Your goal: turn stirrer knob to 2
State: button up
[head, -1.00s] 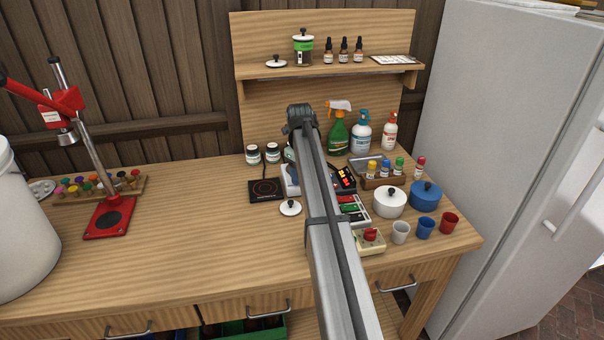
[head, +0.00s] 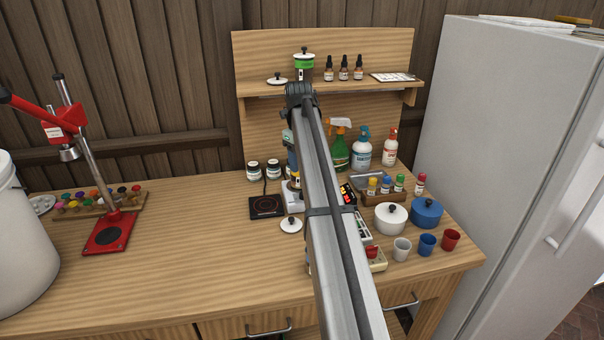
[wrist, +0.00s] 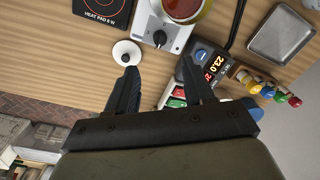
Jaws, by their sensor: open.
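The stirrer is a pale grey box (wrist: 172,38) at the top middle of the wrist view. Its black knob (wrist: 159,38) with a light pointer mark is on the face toward me; the dial marks are too small to read. A vessel of orange-red liquid (wrist: 183,8) sits on the stirrer. In the head view the stirrer (head: 293,198) shows only partly, left of my arm. My gripper (wrist: 161,82) is open and empty, its fingertips apart from the knob and below it in the wrist view. My arm hides the gripper in the head view.
Pots, cups and bottles crowd the bench's right side. The bench's left middle is clear.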

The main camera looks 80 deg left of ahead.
jog(key=shift+r, duration=1.2)
